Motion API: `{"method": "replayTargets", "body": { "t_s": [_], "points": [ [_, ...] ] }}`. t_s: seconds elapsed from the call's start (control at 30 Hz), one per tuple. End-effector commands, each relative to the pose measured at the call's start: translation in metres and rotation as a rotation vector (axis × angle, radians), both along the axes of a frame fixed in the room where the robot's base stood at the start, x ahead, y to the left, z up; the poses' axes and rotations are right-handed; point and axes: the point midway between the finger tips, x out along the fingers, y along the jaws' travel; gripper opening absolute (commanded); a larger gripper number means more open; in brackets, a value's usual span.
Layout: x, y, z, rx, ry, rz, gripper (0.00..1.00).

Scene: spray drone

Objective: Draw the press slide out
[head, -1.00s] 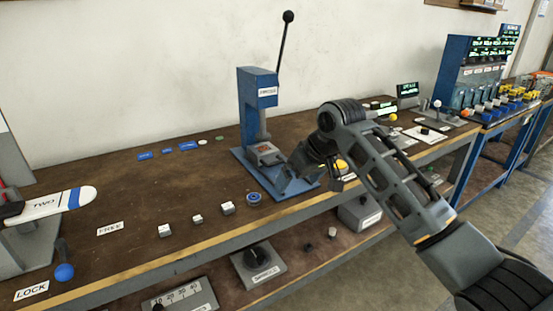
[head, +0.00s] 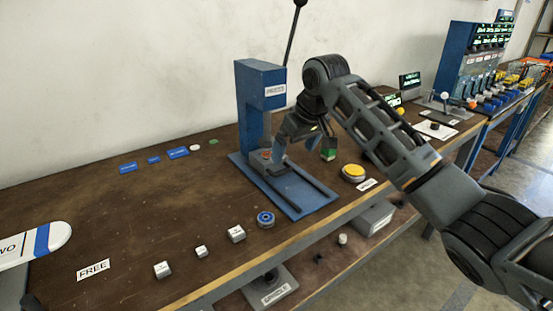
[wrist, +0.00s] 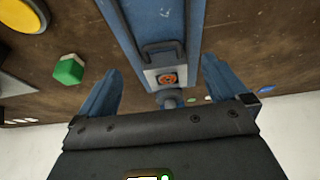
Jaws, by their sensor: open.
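The blue press (head: 262,95) stands upright on the bench, with a blue base plate (head: 310,203) carrying dark rails toward the front edge. The press slide (wrist: 152,76) is a light grey block with an orange round piece on it and a dark U-shaped handle (wrist: 163,47) at its front side. In the head view the slide (head: 258,160) sits under the ram, partly hidden by my gripper. My gripper (head: 303,147) is open and empty above the base. In the wrist view its two blue fingers (wrist: 162,68) are spread to either side of the slide, apart from the handle.
A green block (head: 328,155) and a yellow button (head: 353,172) are to the right of the press. A blue round piece (head: 265,219) and several small white blocks (head: 236,233) lie at front left. The bench's left middle is clear.

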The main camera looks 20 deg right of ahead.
Motion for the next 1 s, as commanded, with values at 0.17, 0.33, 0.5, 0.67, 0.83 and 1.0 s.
{"method": "replayTargets", "body": {
  "t_s": [0.17,0.33,0.5,0.67,0.83,1.0],
  "points": [
    [0.004,0.001,-0.011,-0.001,0.003,0.000,1.00],
    [0.013,0.004,-0.034,-0.001,0.004,-0.001,1.00],
    [0.022,0.007,-0.057,0.000,0.002,-0.001,1.00],
    [0.027,0.009,-0.069,-0.001,0.002,0.000,1.00],
    [0.028,0.009,-0.072,0.000,-0.001,0.000,1.00],
    [0.028,0.009,-0.072,0.000,0.000,0.000,0.99]
  ]
}}
